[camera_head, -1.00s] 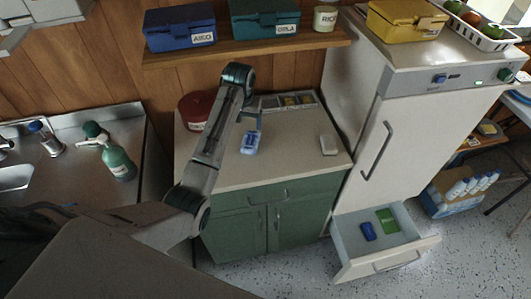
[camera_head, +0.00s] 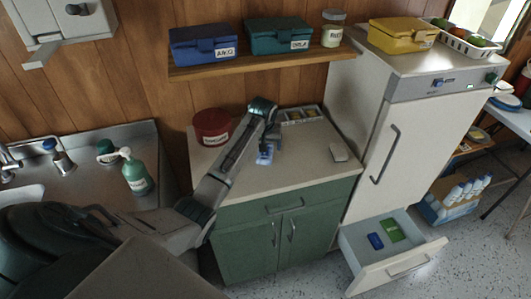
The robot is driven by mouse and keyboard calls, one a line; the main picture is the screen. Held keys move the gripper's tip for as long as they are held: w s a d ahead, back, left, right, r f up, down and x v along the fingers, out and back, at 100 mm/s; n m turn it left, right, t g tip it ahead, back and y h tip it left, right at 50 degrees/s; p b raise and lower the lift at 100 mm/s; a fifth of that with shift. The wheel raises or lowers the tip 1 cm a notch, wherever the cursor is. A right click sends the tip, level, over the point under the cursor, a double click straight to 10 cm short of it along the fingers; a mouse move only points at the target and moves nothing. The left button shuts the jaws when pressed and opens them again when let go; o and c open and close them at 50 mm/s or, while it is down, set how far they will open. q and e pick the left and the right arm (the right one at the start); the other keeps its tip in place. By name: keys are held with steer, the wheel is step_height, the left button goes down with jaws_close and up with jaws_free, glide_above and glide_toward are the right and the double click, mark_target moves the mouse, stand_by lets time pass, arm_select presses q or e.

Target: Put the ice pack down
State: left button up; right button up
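A small blue ice pack (camera_head: 265,156) with a pale marking is at the middle of the light countertop (camera_head: 300,165), directly below my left gripper (camera_head: 271,140). It appears to be on or very near the counter surface. My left arm reaches in from the left across the counter, and its fingers point down at the pack. The fingers are small and partly hidden by the wrist, so I cannot tell whether they grip the pack. My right gripper is not in view.
A red tin (camera_head: 211,126), a divided tray (camera_head: 301,115) and a whitish block (camera_head: 338,152) stand on the counter. The fridge's bottom drawer (camera_head: 375,271) is open, with a blue pack (camera_head: 375,241) and a green pack (camera_head: 392,231) inside.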

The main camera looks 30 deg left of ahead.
mark_target(265, 153)
arm_select(q)
steer(key=shift+p+x, duration=0.75)
steer(key=shift+x, duration=1.35)
steer(key=shift+a+f, duration=0.1)
steer(key=shift+f, duration=0.15)
steer(key=shift+c, duration=0.5)
steer(key=c, duration=1)
steer(key=shift+c, duration=0.7)
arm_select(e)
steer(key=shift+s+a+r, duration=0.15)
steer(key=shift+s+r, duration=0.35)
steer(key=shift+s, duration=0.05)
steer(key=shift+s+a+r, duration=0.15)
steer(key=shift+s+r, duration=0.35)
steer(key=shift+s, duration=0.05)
